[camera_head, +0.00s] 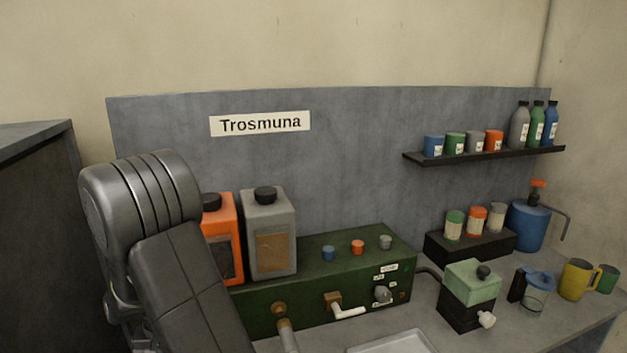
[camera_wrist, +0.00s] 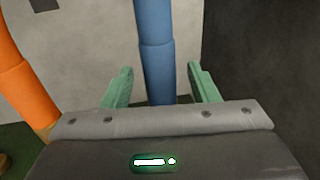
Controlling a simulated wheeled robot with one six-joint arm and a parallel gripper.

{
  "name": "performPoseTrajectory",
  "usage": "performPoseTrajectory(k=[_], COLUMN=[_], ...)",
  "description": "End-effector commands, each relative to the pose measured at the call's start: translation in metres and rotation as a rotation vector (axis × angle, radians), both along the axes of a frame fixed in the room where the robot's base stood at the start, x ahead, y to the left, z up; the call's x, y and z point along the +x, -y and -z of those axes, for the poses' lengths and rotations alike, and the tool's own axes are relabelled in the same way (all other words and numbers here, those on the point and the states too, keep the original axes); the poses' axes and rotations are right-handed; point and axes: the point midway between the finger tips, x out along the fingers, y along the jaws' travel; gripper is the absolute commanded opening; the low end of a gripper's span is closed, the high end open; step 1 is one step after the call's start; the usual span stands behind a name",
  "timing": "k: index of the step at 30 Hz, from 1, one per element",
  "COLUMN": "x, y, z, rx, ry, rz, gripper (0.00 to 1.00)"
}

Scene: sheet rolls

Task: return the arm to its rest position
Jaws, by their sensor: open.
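My gripper (camera_wrist: 160,72) shows in the wrist view as two green fingers, spread wide apart and open. A blue upright cylinder (camera_wrist: 153,30) shows in the gap between them, clear of both fingers to the sides. How far beyond them it stands I cannot tell. My arm (camera_head: 150,220) fills the lower left of the head view, bent, with its upper joint in front of the grey back panel. My gripper is not visible in the head view.
An orange cylinder (camera_wrist: 25,85) stands left of my gripper. A green machine (camera_head: 330,270) with knobs and taps is right of my arm. Orange (camera_head: 228,215) and grey (camera_head: 270,215) canisters stand close by. A shelf (camera_head: 485,156) holds cans and bottles. A dark cabinet (camera_head: 35,220) stands left.

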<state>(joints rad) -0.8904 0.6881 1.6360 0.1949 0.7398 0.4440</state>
Motion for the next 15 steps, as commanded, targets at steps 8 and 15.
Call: performPoseTrajectory(k=[8,15], x=[0.008,0.009], y=[-0.004,-0.004], z=[0.008,0.008], rx=[0.000,0.000], ry=[0.000,0.000], rz=[0.000,0.000], gripper=[0.54,0.54])
